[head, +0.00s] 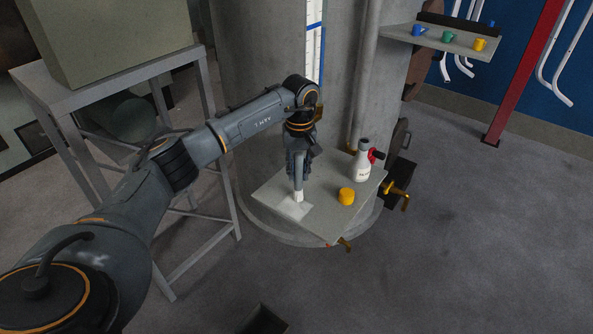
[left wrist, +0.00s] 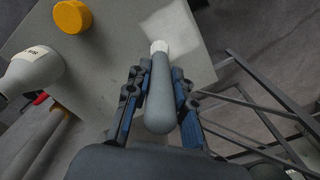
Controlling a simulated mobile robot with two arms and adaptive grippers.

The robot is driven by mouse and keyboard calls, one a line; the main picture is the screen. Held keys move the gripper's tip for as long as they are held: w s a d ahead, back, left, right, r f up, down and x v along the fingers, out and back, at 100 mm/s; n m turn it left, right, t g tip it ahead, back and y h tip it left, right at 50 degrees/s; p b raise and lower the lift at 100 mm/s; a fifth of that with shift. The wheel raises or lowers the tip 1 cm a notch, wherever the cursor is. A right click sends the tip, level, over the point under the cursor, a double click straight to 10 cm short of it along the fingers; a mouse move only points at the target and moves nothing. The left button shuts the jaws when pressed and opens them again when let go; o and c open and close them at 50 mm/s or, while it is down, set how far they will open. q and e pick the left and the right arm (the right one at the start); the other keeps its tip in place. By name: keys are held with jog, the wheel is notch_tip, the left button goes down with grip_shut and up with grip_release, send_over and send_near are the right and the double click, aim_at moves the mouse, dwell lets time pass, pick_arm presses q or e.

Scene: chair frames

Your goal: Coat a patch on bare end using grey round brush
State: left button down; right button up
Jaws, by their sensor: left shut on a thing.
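My left gripper (head: 299,168) points down over the small grey table and is shut on the grey round brush (head: 298,186). In the left wrist view the brush's grey rounded handle (left wrist: 160,95) lies between the blue-padded fingers. Its white tip (left wrist: 159,46) points away from the gripper. The tip is at or just above a pale square patch (head: 284,206) at the table's left end; I cannot tell if they touch. The patch also shows in the left wrist view (left wrist: 187,28). My right gripper is in neither view.
A yellow round pot (head: 346,197) and a white labelled bottle (head: 360,168) stand on the grey table (head: 322,217), right of the brush. A concrete column (head: 250,100) rises behind. A metal stand (head: 212,130) is at left. A shelf (head: 426,40) holds coloured cups.

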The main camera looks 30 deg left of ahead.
aim_at(300, 156)
pick_arm(q)
jog(key=r+p, duration=0.1)
jog(key=r, duration=0.1)
jog(key=w+r, duration=0.1)
jog(key=r, duration=0.1)
jog(key=shift+p, duration=0.35)
jog(key=shift+w+a+r+p, duration=0.1)
jog(key=shift+a+r+p, duration=0.15)
jog(key=shift+r+p, duration=0.65)
jog(key=shift+d, duration=0.15)
jog(key=shift+s+r+p, duration=0.2)
jog(key=shift+r+p, duration=0.7)
jog(key=shift+r, duration=0.6)
jog(key=shift+f, duration=0.1)
